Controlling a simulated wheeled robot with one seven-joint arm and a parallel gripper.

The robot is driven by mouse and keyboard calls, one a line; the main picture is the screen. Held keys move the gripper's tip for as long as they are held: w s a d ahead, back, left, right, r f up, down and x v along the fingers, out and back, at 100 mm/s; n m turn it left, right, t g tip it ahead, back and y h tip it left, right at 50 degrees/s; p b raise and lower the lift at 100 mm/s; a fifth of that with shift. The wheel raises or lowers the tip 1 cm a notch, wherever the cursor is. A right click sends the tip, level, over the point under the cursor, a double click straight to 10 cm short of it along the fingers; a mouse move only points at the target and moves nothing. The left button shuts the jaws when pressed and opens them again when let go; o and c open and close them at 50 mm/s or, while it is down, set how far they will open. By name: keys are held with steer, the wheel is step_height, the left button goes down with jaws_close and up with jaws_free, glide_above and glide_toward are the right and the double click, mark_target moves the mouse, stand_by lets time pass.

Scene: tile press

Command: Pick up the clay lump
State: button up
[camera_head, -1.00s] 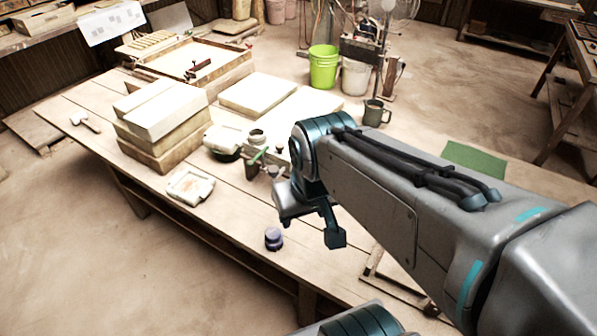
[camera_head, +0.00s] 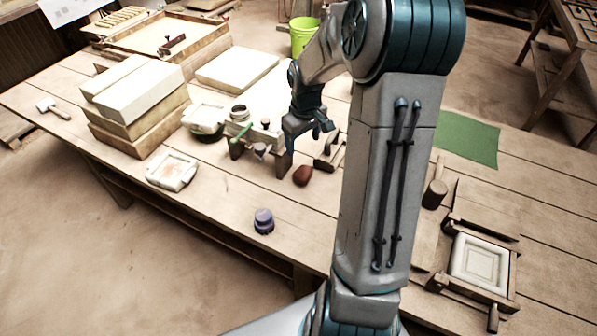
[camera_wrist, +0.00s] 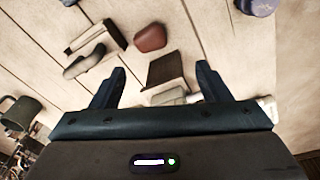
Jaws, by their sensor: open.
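The clay lump (camera_head: 303,175) is a small reddish-brown rounded piece on the wooden table, in the head view just below my gripper (camera_head: 318,132). In the wrist view the clay lump (camera_wrist: 150,38) lies beyond and between the spread fingertips of my gripper (camera_wrist: 160,75). My gripper is open and empty, above the table, and apart from the lump.
A small block (camera_wrist: 166,70) and a dark wooden tool (camera_wrist: 95,38) lie close to the lump. A purple-lidded jar (camera_head: 263,221) stands near the table's front edge. A tile press frame (camera_head: 478,262) is at the right, a green mat (camera_head: 467,140) behind it.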

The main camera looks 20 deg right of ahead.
step_height(320, 180, down, 4)
steer(key=w+d, duration=0.2)
steer(key=d, duration=0.1)
glide_above(304, 171)
steer(key=shift+y, duration=0.3)
steer(key=f, duration=0.6)
steer(key=s+f, duration=0.1)
steer(key=f, duration=0.2)
steer(key=shift+w+f, duration=0.25)
steer(key=shift+f, duration=1)
steer(key=shift+w+f, duration=0.25)
steer(key=shift+f, duration=1)
steer(key=c, duration=0.8)
